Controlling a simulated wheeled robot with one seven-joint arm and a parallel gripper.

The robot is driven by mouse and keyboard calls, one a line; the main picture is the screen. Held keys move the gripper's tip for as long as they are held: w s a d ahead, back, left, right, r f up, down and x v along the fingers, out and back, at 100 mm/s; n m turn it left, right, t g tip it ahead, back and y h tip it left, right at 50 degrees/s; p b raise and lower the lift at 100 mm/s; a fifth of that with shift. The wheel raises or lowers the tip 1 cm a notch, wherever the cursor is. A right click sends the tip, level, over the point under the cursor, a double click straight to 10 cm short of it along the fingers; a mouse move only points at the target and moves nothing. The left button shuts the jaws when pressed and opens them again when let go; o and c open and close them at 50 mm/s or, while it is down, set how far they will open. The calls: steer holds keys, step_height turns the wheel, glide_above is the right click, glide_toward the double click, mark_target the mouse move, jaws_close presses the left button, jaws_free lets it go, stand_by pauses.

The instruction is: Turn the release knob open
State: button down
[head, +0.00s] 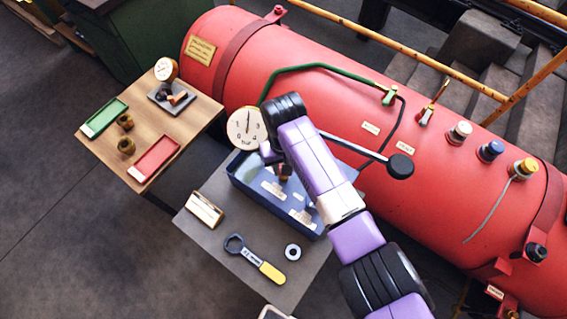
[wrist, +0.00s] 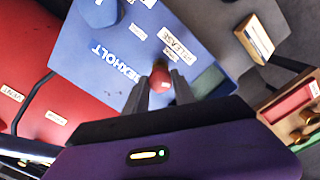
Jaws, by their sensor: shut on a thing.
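The release knob (wrist: 160,76) is a small red knob on the blue pump unit (wrist: 85,60). A label reading RELEASE lies just beside it in the wrist view. My gripper (wrist: 162,88) has its two dark fingers on either side of the knob and is shut on it. The fingers hide part of the knob, so I cannot tell its turn angle. In the head view the blue unit (head: 242,184) stands on a grey table below my purple arm, which hides much of it. A white dial gauge (head: 246,127) stands at its far edge.
A long lever with a black ball end (head: 400,166) sticks out right of my arm. A spanner (head: 254,260), a ring (head: 293,252) and a small card stand (head: 205,210) lie on the grey table. A wooden table (head: 95,145) is at left, the red boiler (head: 330,50) behind.

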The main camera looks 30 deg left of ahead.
steer(key=n, duration=0.6)
steer(key=shift+n+p, duration=0.3)
steer(key=shift+p, duration=0.05)
steer(key=n, duration=0.6)
stand_by(0.4)
steer(key=c, duration=1.1)
jaws_free()
steer(key=shift+o, duration=0.2)
steer(key=shift+r, duration=0.1)
step_height(320, 180, up, 8)
steer(key=shift+f, duration=0.2)
